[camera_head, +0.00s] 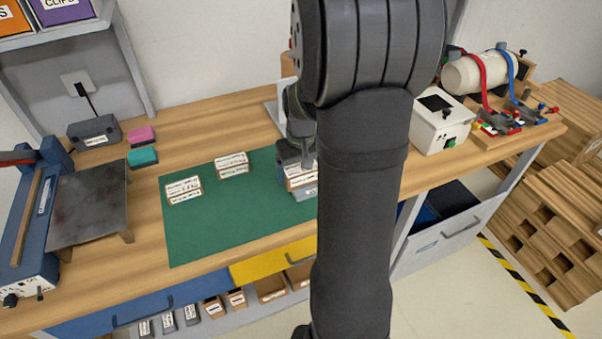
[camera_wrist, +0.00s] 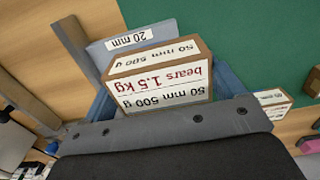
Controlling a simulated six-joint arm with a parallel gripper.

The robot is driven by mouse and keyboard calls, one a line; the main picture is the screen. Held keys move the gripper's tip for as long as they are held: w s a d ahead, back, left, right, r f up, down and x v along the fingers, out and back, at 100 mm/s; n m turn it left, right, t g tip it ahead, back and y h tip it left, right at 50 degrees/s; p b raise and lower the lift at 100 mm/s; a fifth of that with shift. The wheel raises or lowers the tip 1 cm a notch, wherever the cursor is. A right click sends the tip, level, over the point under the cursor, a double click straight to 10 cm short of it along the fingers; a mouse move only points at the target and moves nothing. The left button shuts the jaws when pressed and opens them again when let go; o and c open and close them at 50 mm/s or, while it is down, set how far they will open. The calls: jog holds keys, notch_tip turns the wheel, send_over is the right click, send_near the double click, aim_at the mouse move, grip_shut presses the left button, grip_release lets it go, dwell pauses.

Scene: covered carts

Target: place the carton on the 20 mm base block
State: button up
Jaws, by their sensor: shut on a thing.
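A brown carton (camera_wrist: 158,78) with white labels reading "50 mm 500 g" and "bears 1.5 kg" sits between the blue fingers of my gripper (camera_wrist: 163,92) in the wrist view. My gripper is shut on it. The grey base block (camera_wrist: 136,38), labelled "20 mm", shows just past the carton and is partly hidden by it. In the head view the carton (camera_head: 299,178) appears directly above the grey block (camera_head: 306,193), on the mat's right part. My arm hides part of both. I cannot tell whether the carton touches the block.
Two other labelled cartons, one on the left (camera_head: 184,191) and one farther back (camera_head: 232,166), stand on the green mat (camera_head: 235,215). The mat between them and my gripper is clear. A white box (camera_head: 440,125) stands to the right, a blue-framed machine (camera_head: 38,235) at far left.

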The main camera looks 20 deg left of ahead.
jog(key=shift+f, duration=0.65)
jog(key=shift+f, duration=0.1)
jog(key=o, duration=1.1)
jog(key=shift+o, duration=0.2)
notch_tip(320, 180, up, 12)
jog(key=shift+r, duration=0.1)
notch_tip(320, 180, down, 12)
jog(key=shift+r, duration=0.2)
jog(key=shift+w, duration=0.1)
jog(key=shift+r, duration=1.7)
jog(key=shift+f, duration=0.15)
